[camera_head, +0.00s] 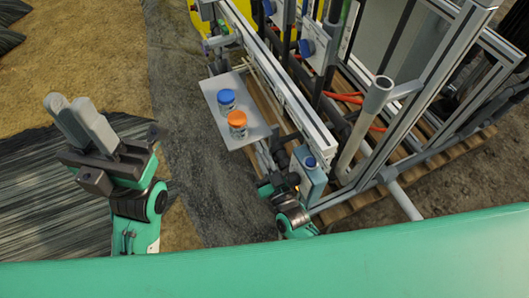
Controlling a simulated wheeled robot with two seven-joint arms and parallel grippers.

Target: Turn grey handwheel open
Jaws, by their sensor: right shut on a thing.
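My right gripper (280,158) is low at the front of the skid, beside a blue-grey box. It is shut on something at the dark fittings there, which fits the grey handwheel. The handwheel itself is too small and too covered to make out, and how far it is turned does not show. My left gripper (70,103) is raised at the left over the ground, away from the skid. Its two grey fingers lie side by side and hold nothing visible. The gap between them cannot be judged.
A pale shelf (209,89) beside the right gripper carries a blue-capped jar (227,100) and an orange-capped jar (237,123). The blue-grey box (313,180), a grey pipe (361,130) and metal frame posts stand close on the right. Open ground lies at the left.

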